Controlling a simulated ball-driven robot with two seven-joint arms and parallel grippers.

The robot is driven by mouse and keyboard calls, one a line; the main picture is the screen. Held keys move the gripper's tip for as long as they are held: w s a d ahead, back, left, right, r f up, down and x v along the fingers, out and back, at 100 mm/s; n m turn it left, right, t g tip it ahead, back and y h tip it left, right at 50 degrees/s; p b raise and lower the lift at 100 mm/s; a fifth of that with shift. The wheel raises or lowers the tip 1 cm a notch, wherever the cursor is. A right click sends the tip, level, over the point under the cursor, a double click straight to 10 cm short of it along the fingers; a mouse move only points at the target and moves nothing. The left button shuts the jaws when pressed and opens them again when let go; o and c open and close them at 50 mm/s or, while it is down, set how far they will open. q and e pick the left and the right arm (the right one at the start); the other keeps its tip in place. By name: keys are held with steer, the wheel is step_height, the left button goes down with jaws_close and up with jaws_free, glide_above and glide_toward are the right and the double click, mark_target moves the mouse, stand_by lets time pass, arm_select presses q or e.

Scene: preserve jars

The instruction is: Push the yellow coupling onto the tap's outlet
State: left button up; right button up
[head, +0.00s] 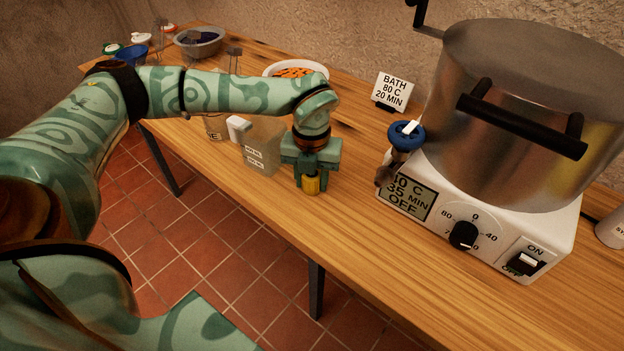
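The yellow coupling (312,186) is at the fingertips of my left gripper (311,177), which looks shut on it. The gripper points down over the wooden table, near its front edge. The tap (405,134) has a blue knob with a white mark and sits at the left of the large steel pot. The tap's outlet (384,175) is a dark, dim end low in front of the heater base. The coupling is to the left of the outlet, clearly apart from it. My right gripper is not in view.
The steel pot (500,165) stands on a white heater base (545,235) with a dial and switch. A sign (392,91) stands behind the tap. A translucent canister (263,150) is left of the gripper. A bowl of orange pieces (296,70) is behind my arm. The table front right is bare.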

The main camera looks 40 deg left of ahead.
arm_select(q)
steer(key=c, duration=0.3)
steer(key=shift+r, duration=0.2)
step_height(320, 180, up, 4)
steer(key=shift+f+p, duration=0.2)
steer(key=shift+p, duration=0.6)
steer(key=s+d+r+p, duration=0.1)
steer(key=s+r+p, duration=0.2)
steer(key=s+r, duration=0.6)
steer(key=s, duration=0.4)
steer(key=shift+s+d, duration=0.35)
steer(key=shift+s, duration=0.05)
